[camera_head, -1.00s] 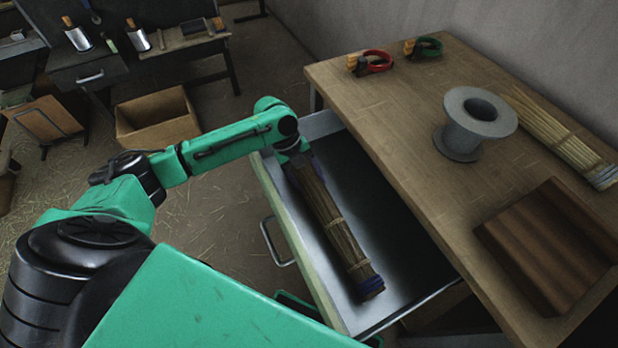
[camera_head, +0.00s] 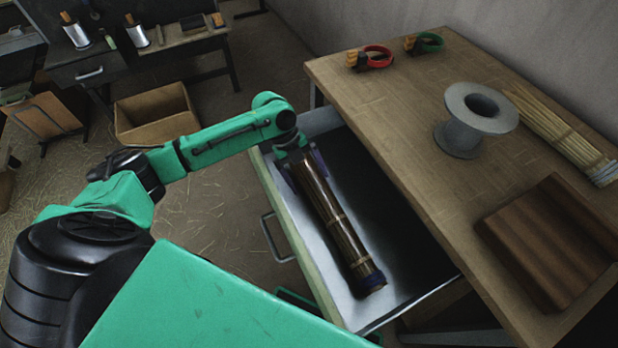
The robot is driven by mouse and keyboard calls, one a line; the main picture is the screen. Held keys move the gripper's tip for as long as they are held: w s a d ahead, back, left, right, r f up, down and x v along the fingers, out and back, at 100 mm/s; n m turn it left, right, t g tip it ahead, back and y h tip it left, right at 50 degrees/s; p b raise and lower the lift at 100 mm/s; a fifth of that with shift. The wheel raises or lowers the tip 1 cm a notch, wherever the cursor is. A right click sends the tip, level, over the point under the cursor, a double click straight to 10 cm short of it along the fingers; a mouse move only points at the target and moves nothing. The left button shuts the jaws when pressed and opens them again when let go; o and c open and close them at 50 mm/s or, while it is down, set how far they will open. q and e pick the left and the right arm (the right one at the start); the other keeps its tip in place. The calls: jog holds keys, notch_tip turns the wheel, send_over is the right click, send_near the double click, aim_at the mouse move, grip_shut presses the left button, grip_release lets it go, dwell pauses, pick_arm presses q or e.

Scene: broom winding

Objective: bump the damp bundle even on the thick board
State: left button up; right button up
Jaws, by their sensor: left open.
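A brown bundle of stalks (camera_head: 334,217) lies lengthwise in the open drawer, tied with pale bands and with a dark blue band at its near end. It looks dark and shiny. My left gripper (camera_head: 299,162) is at the bundle's far end, pointing down, with its jaws open; the wrist partly hides that end, and I cannot tell whether the fingers touch it. The thick board (camera_head: 552,243), dark brown and stepped, lies on the right part of the wooden table. My right gripper is out of view.
The metal drawer (camera_head: 400,271) sticks out from the table (camera_head: 400,130). On the table are a grey spool (camera_head: 462,139), a paler bundle (camera_head: 560,130), and red (camera_head: 377,57) and green (camera_head: 430,43) ringed tools. An empty cardboard box (camera_head: 150,132) stands on the floor.

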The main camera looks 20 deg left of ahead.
pick_arm(q)
jog(key=s+p+v, duration=0.1)
jog(key=v, duration=1.2)
jog(key=shift+w+r, duration=0.35)
jog(key=shift+w, duration=0.1)
